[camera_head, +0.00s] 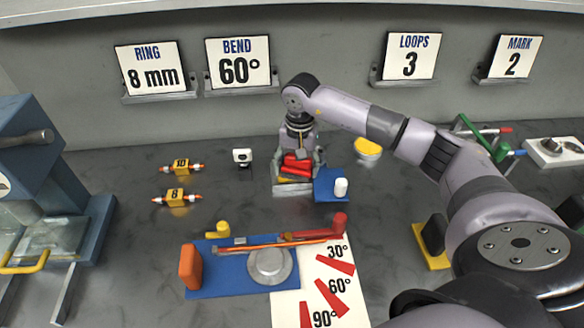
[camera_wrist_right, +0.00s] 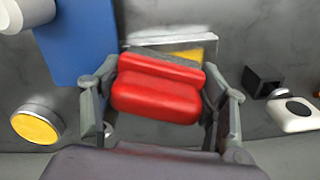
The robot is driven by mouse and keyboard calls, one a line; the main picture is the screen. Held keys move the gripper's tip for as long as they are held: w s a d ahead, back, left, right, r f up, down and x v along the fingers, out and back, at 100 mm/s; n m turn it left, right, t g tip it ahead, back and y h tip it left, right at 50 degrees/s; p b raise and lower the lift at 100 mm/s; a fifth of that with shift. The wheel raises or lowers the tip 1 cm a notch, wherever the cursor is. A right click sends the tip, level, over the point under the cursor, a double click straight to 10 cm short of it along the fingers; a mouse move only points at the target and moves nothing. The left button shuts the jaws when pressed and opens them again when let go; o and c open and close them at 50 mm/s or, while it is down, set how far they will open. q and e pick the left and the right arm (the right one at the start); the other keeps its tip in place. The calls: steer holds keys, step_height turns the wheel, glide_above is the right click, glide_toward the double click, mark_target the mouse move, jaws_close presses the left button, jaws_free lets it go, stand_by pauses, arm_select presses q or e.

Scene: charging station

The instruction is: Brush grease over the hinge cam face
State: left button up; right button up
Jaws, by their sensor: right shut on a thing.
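My right gripper (camera_head: 298,158) points down at the back middle of the bench, its jaws shut on a red block-like thing (camera_head: 296,167). In the right wrist view the red thing (camera_wrist_right: 160,90) sits between the two grey fingers. It is over a pale holder (camera_head: 293,190) with a yellow part; whether it rests there I cannot tell. A round yellow-topped pot (camera_head: 367,148) stands to the right and also shows in the right wrist view (camera_wrist_right: 37,128). I cannot make out a brush or tell which part is the hinge cam face. My left gripper is not in view.
A blue pad (camera_head: 325,193) with a white cylinder (camera_head: 341,187) adjoins the holder. A blue bending fixture (camera_head: 215,285) with a copper-coloured rod lies in front, beside an angle sheet (camera_head: 345,275). A blue press (camera_head: 40,190) stands left.

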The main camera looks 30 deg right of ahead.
mark_target(292, 156)
steer(key=shift+f+b, duration=0.3)
steer(key=shift+f, duration=0.05)
steer(key=shift+c, duration=0.2)
steer(key=shift+w+a+r, duration=0.15)
steer(key=shift+a, duration=0.1)
steer(key=shift+a, duration=0.1)
steer(key=shift+w+a+r, duration=0.1)
steer(key=shift+w+a+r+p, duration=0.15)
steer(key=shift+r+p, duration=0.85)
steer(key=shift+r, duration=0.9)
steer(key=shift+r+p, duration=0.55)
steer(key=shift+r, duration=0.6)
steer(key=shift+r+p, duration=0.7)
steer(key=shift+r, duration=0.8)
